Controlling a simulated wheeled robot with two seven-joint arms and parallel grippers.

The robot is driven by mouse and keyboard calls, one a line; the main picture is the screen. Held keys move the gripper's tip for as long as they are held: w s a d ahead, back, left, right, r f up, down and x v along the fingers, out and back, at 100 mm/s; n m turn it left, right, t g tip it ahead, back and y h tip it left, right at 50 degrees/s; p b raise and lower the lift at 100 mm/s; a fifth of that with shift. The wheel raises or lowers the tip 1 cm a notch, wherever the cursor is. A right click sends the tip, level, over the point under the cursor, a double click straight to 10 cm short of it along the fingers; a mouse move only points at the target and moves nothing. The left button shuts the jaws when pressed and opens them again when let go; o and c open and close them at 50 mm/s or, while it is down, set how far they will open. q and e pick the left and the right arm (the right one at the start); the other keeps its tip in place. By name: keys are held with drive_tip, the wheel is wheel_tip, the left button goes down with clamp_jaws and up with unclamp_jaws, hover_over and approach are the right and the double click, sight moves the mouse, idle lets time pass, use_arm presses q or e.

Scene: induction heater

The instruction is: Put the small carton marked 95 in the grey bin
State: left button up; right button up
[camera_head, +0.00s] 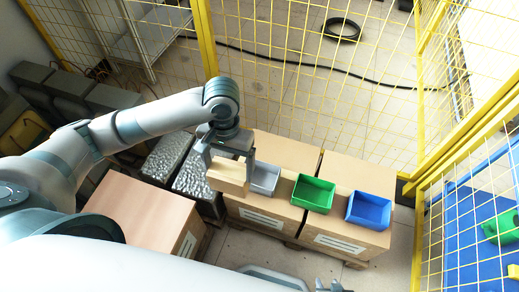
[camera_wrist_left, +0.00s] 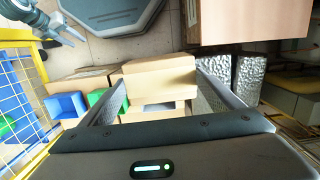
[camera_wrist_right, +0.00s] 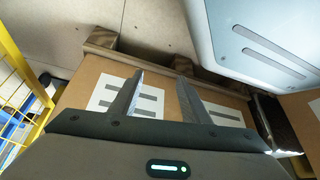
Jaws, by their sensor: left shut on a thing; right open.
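A small tan carton (camera_head: 227,176) is held in my left gripper (camera_head: 228,168), above the big cardboard boxes and just left of the grey bin (camera_head: 264,178). In the left wrist view the carton (camera_wrist_left: 158,78) sits between the two fingers of my left gripper (camera_wrist_left: 162,100). No number can be read on it. The grey bin is partly hidden behind the gripper in the head view. My right gripper (camera_wrist_right: 160,97) is open and empty, facing the labelled side of a cardboard box; in the head view it shows only at the bottom edge (camera_head: 332,286).
A green bin (camera_head: 313,193) and a blue bin (camera_head: 369,210) stand right of the grey one on large cardboard boxes (camera_head: 346,175). A yellow mesh fence (camera_head: 300,60) runs behind and right. Silvery blocks (camera_head: 166,158) and another large box (camera_head: 145,212) stand left.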

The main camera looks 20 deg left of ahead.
use_arm(q)
drive_tip(key=shift+w+d+f+m, duration=0.2)
drive_tip(key=shift+w+m, duration=0.2)
drive_tip(key=shift+m, duration=0.2)
drive_tip(key=shift+w+d+f+m, duration=0.2)
drive_tip(key=shift+w+m, duration=0.15)
drive_tip(key=shift+m, duration=0.25)
drive_tip(key=w+d+f+m+t+p, duration=0.1)
drive_tip(key=w+f+m, duration=0.5)
drive_tip(key=m, duration=1.1)
drive_tip(key=w+d+f+m+t+p, duration=0.1)
drive_tip(key=w+f+m+p, duration=0.3)
drive_tip(key=m, duration=1.3)
drive_tip(key=w+d+f, duration=0.1)
drive_tip(key=w+f, duration=0.1)
drive_tip(key=w, duration=0.1)
drive_tip(key=shift+w+f+t, duration=0.2)
drive_tip(key=shift+w+t, duration=0.2)
use_arm(e)
drive_tip(key=s, duration=0.4)
drive_tip(key=shift+a+r, duration=0.15)
drive_tip(key=shift+a, duration=0.05)
use_arm(q)
drive_tip(key=shift+d, duration=0.1)
use_arm(e)
drive_tip(key=shift+w+t, duration=0.15)
drive_tip(key=shift+t, duration=0.15)
